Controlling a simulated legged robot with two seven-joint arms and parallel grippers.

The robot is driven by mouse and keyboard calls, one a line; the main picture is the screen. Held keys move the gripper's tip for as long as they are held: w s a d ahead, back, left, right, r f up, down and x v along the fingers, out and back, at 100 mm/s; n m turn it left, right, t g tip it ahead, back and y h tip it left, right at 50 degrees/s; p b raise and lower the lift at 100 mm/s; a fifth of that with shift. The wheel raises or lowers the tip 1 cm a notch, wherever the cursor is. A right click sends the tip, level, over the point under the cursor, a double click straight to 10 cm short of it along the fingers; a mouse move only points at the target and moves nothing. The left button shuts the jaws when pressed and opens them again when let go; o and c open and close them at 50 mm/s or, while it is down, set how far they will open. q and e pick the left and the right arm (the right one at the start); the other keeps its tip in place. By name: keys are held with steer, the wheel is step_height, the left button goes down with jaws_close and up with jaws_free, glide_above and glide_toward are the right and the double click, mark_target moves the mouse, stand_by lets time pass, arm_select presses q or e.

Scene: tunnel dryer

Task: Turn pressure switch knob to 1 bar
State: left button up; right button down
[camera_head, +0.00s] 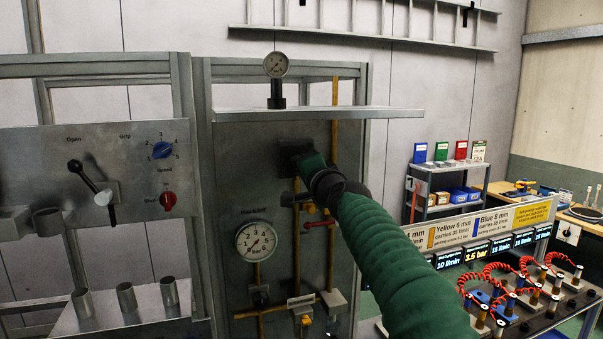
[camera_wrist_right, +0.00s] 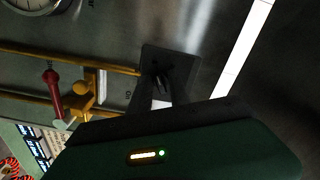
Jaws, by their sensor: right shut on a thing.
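The dark square pressure switch (camera_head: 292,145) is on the upper part of the grey metal panel, at the end of my green-sleeved right arm. My right gripper (camera_head: 304,158) reaches it from the lower right. In the right wrist view the switch's dark plate (camera_wrist_right: 152,52) is behind the fingertips of my right gripper (camera_wrist_right: 165,88), which are shut on the knob at its front. The knob itself is mostly hidden by the fingers, and its scale and setting cannot be read. My left gripper is not in view.
A round pressure gauge (camera_head: 256,241) is on the panel at lower left, and a smaller gauge (camera_head: 276,65) stands above the shelf (camera_head: 330,113). Brass pipes and a red-handled valve (camera_head: 318,224) lie just below my right gripper. A lever panel (camera_head: 100,160) is at left.

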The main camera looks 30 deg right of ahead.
steer(key=shift+f+n, duration=0.35)
steer(key=shift+n, duration=0.15)
steer(key=shift+r, duration=0.1)
steer(key=c, duration=1.5)
jaws_free()
steer(key=shift+w, duration=0.2)
steer(key=shift+d, duration=0.1)
steer(key=b+v, duration=0.6)
steer(key=v, duration=1)
steer(key=shift+s+b, duration=0.35)
steer(key=shift+b, duration=0.05)
